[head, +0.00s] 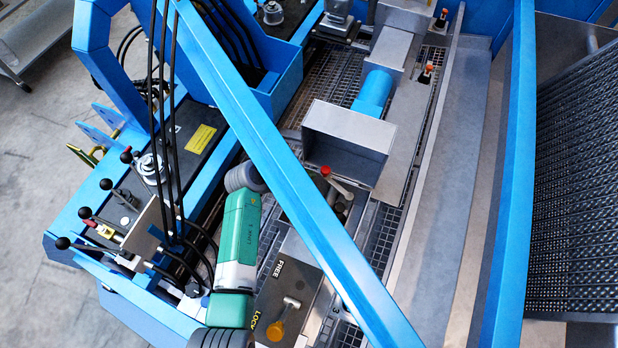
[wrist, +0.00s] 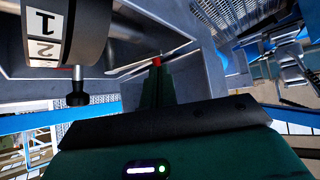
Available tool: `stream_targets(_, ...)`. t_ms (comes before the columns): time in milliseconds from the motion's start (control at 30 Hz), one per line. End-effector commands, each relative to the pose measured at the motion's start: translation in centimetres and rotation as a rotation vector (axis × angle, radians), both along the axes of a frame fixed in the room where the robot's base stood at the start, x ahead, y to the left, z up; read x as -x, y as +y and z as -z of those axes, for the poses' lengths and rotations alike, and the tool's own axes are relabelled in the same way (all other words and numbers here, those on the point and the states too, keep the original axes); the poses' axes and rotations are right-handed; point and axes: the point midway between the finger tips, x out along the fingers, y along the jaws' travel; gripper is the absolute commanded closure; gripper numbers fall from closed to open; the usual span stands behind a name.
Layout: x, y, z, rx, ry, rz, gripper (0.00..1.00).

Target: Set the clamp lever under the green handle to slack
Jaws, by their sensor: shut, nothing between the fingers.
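I cannot make out a green handle or a lever marked slack in either view. In the head view a lever with a red knob (head: 326,171) stands beyond the blue diagonal beam. A lever with an orange knob (head: 275,331) lies on a dark plate marked FREE and LOCK, its knob nearer LOCK. My gripper (wrist: 157,76) shows in the wrist view as a narrow green shape, shut and empty. A red tip (wrist: 157,61) with a pale bar appears at its end; I cannot tell whether they touch. The blue beam probably hides my gripper in the head view.
A blue diagonal beam (head: 285,170) crosses in front of the work area. Black hoses (head: 171,120) hang left of my arm, near several black-knobbed levers (head: 106,184). A grey box (head: 347,140) stands beyond the red knob. A numbered dial (wrist: 62,35) is close in the wrist view.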

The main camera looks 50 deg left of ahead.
Motion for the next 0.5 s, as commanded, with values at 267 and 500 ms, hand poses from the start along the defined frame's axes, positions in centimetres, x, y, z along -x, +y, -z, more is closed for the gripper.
stream_targets(267,5.1,1.1,-3.6,-0.002,0.001,0.000,1.00)
stream_targets(500,8.1,1.5,-6.1,0.001,0.001,0.001,1.00)
